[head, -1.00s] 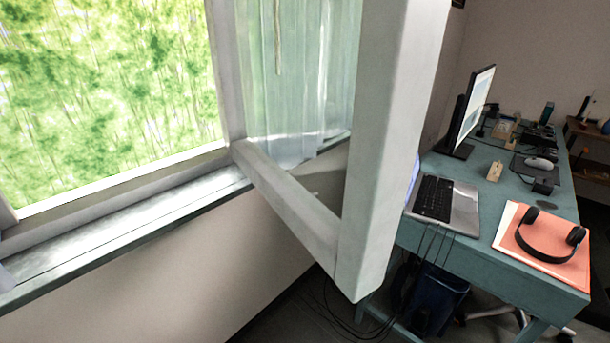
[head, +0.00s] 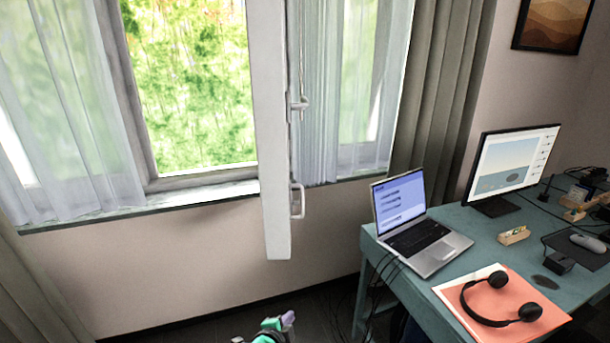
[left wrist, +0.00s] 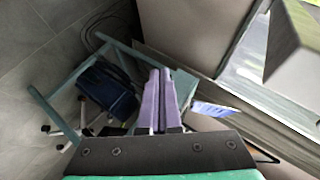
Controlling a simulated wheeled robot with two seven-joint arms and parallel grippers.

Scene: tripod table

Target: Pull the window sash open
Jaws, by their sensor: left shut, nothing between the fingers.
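The window sash (head: 268,140) stands swung out into the room and shows almost edge-on in the head view, as a tall white frame. A handle (head: 298,201) sits low on its right side, with another fitting (head: 299,104) above. The window opening (head: 190,85) to its left shows green foliage. My left gripper (head: 288,318) is at the bottom of the head view, below the sash and apart from it. In the left wrist view its purple fingers (left wrist: 158,100) are together with nothing between them. A pale block at the upper right there may be the sash (left wrist: 295,50). My right gripper is out of view.
A teal desk (head: 480,226) at the right holds a laptop (head: 420,232), a monitor (head: 512,165) and headphones (head: 500,305). Sheer curtains (head: 75,110) hang beside the window. Floor shows below the sash.

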